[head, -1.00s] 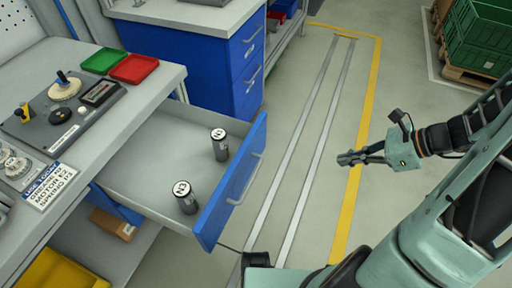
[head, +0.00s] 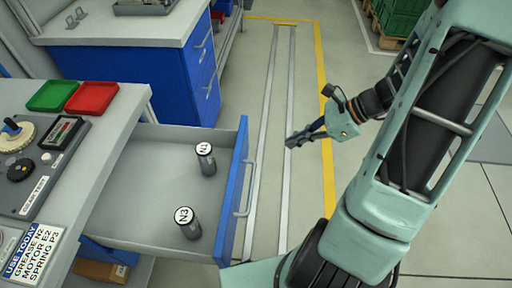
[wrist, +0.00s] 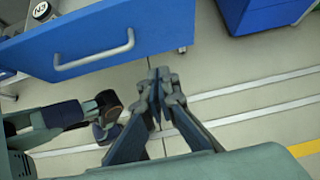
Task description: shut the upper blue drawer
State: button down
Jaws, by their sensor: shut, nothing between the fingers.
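The upper blue drawer (head: 232,190) stands pulled out from the grey bench at the left in the head view. Its grey inside holds two dark cylinders with white tops, one marked N1 (head: 205,160) and one marked N3 (head: 188,224). A grey bar handle (head: 245,190) is on its blue front. My gripper (head: 290,142) is shut and empty, to the right of the drawer front and apart from it. In the wrist view the drawer front (wrist: 150,35) and its handle (wrist: 95,52) lie above and left of my gripper (wrist: 160,75).
A second blue cabinet (head: 180,75) stands behind the drawer. A green tray (head: 52,96) and a red tray (head: 92,97) lie on the bench top. Green crates (head: 405,18) sit on a pallet at the back right. The floor right of the drawer is clear.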

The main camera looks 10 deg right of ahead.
aim_at(245, 157)
jog(key=shift+w+a+r+b+x, duration=0.1)
jog(key=shift+a+r+b+x, duration=0.25)
jog(key=shift+x, duration=1.75)
jog(key=shift+w+a+r+b+x, duration=0.15)
jog(key=shift+a+r+b+x, duration=0.25)
jog(key=shift+x, duration=1.7)
jog(key=shift+w+a+r+b+x, duration=0.1)
jog(key=shift+a+r+b+x, duration=0.3)
jog(key=shift+x, duration=1.7)
jog(key=shift+d+f, duration=0.15)
jog(key=w+a, duration=0.3)
jog(key=a, duration=0.7)
jog(key=w+a+b, duration=0.1)
jog(key=w+a, duration=0.3)
jog(key=a, duration=0.6)
jog(key=w+a, duration=0.4)
jog(key=a, duration=0.7)
jog(key=shift+w+a+b, duration=0.1)
jog(key=shift+w+b, duration=0.05)
jog(key=shift+b, duration=0.15)
jog(key=shift+a, duration=0.15)
jog(key=shift+w+a+r, duration=0.1)
jog(key=shift+a+r, duration=0.05)
jog(key=shift+r, duration=0.1)
